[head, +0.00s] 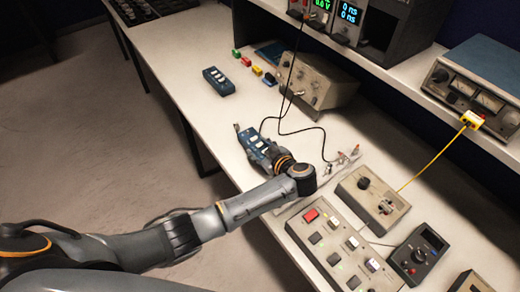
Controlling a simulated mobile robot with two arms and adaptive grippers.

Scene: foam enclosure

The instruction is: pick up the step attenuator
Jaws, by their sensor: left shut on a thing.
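A small blue box with a row of white switches, which looks like the step attenuator (251,138), is at the bench's left edge in the head view. My left gripper (266,149) is shut on it, and the gripper and wrist hide its near end. I cannot tell whether the box touches the bench. A similar blue box with pale switches (218,81) lies on the bench farther back, apart from the gripper. My right gripper is not in view.
A black cable (284,95) hangs down and loops close to the held box. A grey knobbed instrument (316,79) stands behind. A panel with buttons (338,245) and a beige box with a black knob (372,200) lie right of my arm. Bare bench (185,50) shows at the back left.

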